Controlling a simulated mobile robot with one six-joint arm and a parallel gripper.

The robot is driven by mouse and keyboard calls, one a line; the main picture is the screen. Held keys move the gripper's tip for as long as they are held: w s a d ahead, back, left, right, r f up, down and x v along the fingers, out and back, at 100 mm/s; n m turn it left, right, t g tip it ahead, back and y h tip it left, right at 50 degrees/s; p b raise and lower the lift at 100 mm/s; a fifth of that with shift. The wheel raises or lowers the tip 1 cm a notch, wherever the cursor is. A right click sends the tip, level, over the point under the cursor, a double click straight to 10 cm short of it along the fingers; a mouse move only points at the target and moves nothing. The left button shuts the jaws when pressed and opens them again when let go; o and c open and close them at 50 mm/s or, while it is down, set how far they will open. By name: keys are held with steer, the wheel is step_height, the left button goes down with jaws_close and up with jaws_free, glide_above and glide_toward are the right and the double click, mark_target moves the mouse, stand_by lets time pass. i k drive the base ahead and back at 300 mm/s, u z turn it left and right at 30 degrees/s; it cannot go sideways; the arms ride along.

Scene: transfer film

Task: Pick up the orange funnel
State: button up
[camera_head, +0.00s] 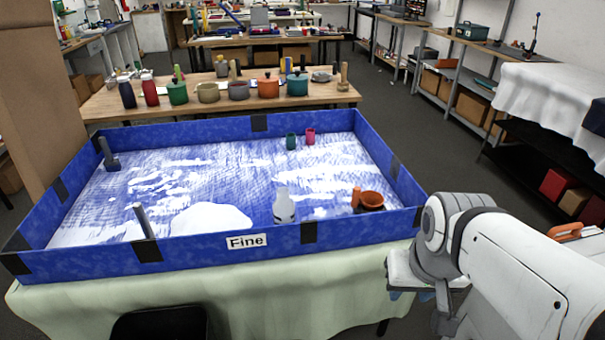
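An orange funnel-like piece (371,200) lies inside the blue-walled tray near its front right corner. Its wide round rim faces up, and a narrow orange part stands at its left side. The front wall partly hides its base. My arm comes in from the lower right, outside the tray. My gripper (441,305) seems to hang below the wrist, to the right of the funnel and apart from it. Its fingers are too unclear to tell whether they are open or shut.
The blue tray (190,251) has a "Fine" label. A white bottle (284,206) stands left of the funnel. A green cup (291,141) and a pink cup (310,136) stand at the back. A grey upright tool (143,220) is at the front left. The tray's middle is clear.

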mark_target(372, 199)
steer(key=z, duration=2.2)
steer(key=k, duration=0.65)
steer(key=u, duration=1.45)
steer(key=i, duration=1)
steer(key=u, duration=0.1)
